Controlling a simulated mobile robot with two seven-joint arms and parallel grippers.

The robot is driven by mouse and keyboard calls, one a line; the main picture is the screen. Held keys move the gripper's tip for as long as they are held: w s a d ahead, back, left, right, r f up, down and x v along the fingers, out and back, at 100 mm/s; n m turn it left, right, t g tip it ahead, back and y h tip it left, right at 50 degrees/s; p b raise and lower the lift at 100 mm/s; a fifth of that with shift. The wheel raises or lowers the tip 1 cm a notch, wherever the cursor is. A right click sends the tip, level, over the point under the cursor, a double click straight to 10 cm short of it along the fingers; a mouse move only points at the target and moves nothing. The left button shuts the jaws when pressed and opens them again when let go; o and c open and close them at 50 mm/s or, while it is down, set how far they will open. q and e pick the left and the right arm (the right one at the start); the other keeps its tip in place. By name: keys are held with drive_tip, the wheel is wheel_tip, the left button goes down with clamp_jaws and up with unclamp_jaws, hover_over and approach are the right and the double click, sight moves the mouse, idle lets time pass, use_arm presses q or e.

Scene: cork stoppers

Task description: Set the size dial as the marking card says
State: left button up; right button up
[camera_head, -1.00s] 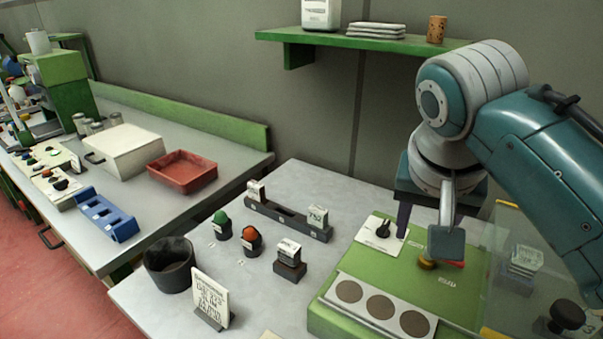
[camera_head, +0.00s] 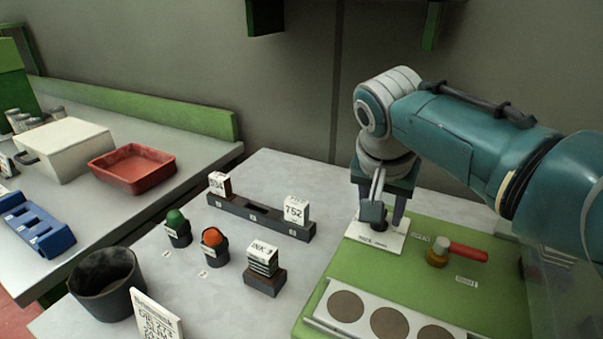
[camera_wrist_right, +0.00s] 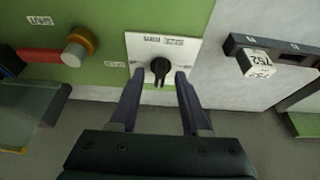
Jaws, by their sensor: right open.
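The size dial is a black knob (camera_wrist_right: 160,67) on a white plate (camera_wrist_right: 190,50) at the back left corner of the green machine top. In the right wrist view, my right gripper (camera_wrist_right: 158,80) is open, with one finger on each side of the dial. In the head view the gripper (camera_head: 380,222) is over the plate and hides most of the knob. The marking card (camera_head: 155,318) stands at the front left, partly cut off; its handwriting is too small to read surely. My left gripper is not in view.
A brass knob with a red handle (camera_head: 468,251) is right of the dial. A dark rack with number blocks (camera_head: 262,217), an ink block (camera_head: 263,262), two stamps with green and orange tops (camera_head: 212,238) and a dark cup (camera_head: 106,285) stand left of the machine.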

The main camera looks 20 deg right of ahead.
drive_tip(key=shift+w+d+f, duration=0.1)
drive_tip(key=shift+f, duration=0.1)
clamp_jaws()
idle(0.3)
